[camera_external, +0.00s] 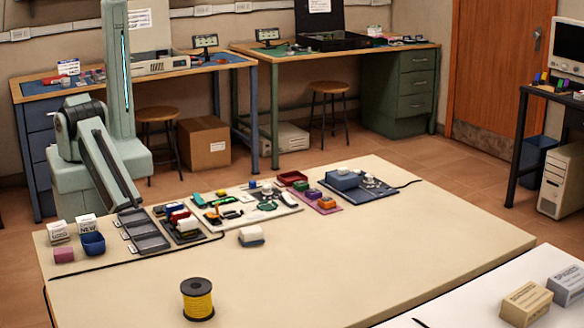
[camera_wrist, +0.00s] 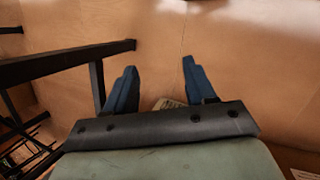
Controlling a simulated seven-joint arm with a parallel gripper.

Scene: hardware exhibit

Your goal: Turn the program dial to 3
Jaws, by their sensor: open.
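I cannot make out for certain which part is the program dial; no number or pointer is readable. In the external view, a white board (camera_external: 290,212) with several small parts lies on the table, and a dark blue-grey board (camera_external: 378,193) with a blue box (camera_external: 343,180) and small pale parts lies to its right. My gripper (camera_wrist: 160,68) shows in the wrist view with its two dark blue fingers apart and nothing between them. It is not visible in the external view, where my arm rises out of the top at the left. The wrist view shows none of the boards.
A yellow spool (camera_external: 197,299) stands at the front of the beige table (camera_external: 400,240). Grey trays (camera_external: 150,243), a blue bin (camera_external: 93,243) and a pink block (camera_external: 64,255) are at the left. A white-and-blue block (camera_external: 251,237) sits before the white board. The table's right side is clear.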

